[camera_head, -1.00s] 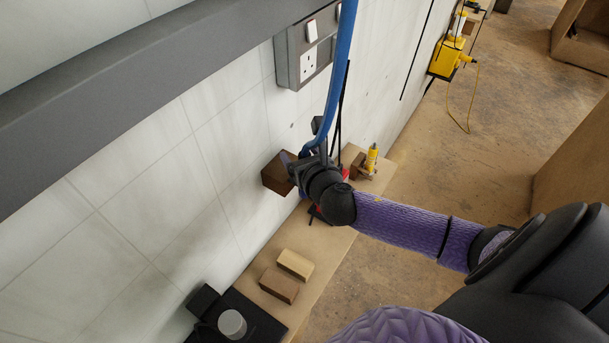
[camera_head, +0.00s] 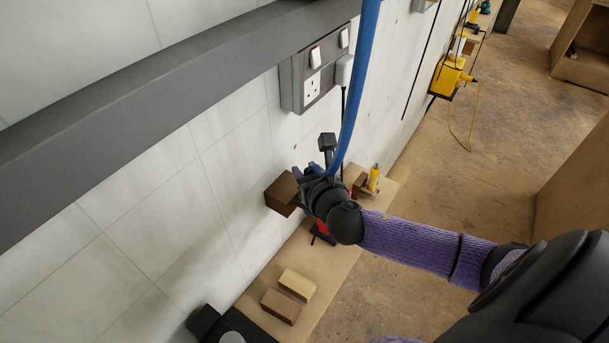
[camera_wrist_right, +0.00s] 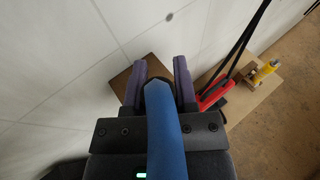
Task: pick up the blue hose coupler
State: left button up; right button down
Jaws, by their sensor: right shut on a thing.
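A blue hose (camera_head: 362,80) hangs from the top of the head view and curves down to my right gripper (camera_head: 308,176). In the right wrist view the hose (camera_wrist_right: 166,135) runs up the middle, and its end lies between the two purple fingers of my right gripper (camera_wrist_right: 160,76). The right gripper is shut on this blue hose end, the coupler, in front of the wall. The coupler's shape is mostly hidden by the fingers and the hose. My left gripper is not in view.
A brown block (camera_head: 281,193) is close beyond the fingers, by the wall. Below is a wooden board (camera_head: 335,262) with two small blocks (camera_head: 296,284) and a yellow-topped tool (camera_head: 374,178). A socket panel (camera_head: 311,75) and grey rail (camera_head: 180,80) are on the wall.

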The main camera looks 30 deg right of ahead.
jog(key=s+d, duration=0.3)
jog(key=s, duration=0.5)
jog(key=s+d, duration=0.3)
jog(key=s, duration=0.5)
jog(key=shift+d+p, duration=0.3)
jog(key=shift+p, duration=0.05)
jog(key=c, duration=1.1)
grip_release()
jog(key=shift+f, duration=0.1)
grip_shut()
jog(key=s+d+p, duration=0.3)
jog(key=s+p, duration=0.1)
jog(key=s, duration=0.4)
jog(key=shift+d+p, duration=0.15)
jog(key=shift+p, duration=0.2)
